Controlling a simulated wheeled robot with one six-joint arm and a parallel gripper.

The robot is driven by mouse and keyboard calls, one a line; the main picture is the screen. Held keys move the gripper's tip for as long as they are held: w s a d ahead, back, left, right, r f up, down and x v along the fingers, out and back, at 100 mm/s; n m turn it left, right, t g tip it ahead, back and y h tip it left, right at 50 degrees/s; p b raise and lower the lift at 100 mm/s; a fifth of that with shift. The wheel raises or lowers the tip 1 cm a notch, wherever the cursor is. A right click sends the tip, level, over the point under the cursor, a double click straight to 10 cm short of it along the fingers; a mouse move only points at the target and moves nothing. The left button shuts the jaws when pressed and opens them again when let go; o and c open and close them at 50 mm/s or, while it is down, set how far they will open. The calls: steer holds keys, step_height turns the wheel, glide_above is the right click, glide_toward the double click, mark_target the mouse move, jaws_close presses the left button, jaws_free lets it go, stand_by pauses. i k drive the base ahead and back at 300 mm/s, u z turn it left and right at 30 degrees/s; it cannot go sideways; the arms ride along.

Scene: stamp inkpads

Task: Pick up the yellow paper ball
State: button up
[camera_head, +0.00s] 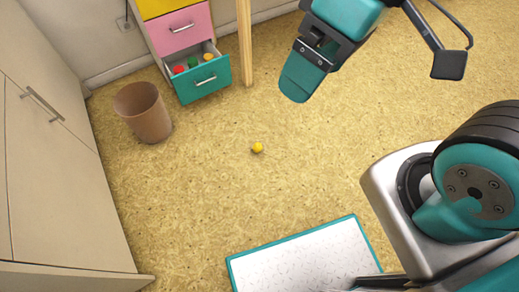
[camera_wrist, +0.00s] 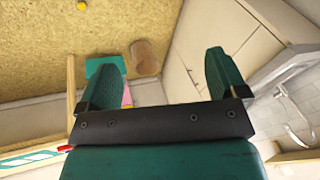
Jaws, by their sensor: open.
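The yellow paper ball (camera_head: 257,147) lies on the tan floor near the middle of the head view. It also shows at the top edge of the wrist view (camera_wrist: 82,5). My gripper (camera_head: 293,92) is above the floor, up and to the right of the ball in the head view, apart from it. In the wrist view my gripper (camera_wrist: 160,75) has its two teal fingers spread wide with nothing between them.
A brown bin (camera_head: 143,112) stands on the left by a drawer unit with an open teal drawer (camera_head: 204,84) holding small coloured items. A wooden post (camera_head: 244,40) stands beside it. A white teal-edged board (camera_head: 303,258) is at the bottom. Floor around the ball is clear.

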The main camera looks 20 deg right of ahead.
mark_target(257, 147)
steer(key=u, duration=1)
steer(key=k, duration=1.3)
steer(key=u, duration=0.95)
steer(key=i, duration=1)
steer(key=z, duration=0.65)
steer(key=i, duration=1)
steer(key=z, duration=1.55)
steer(key=i, duration=0.5)
steer(key=z, duration=0.45)
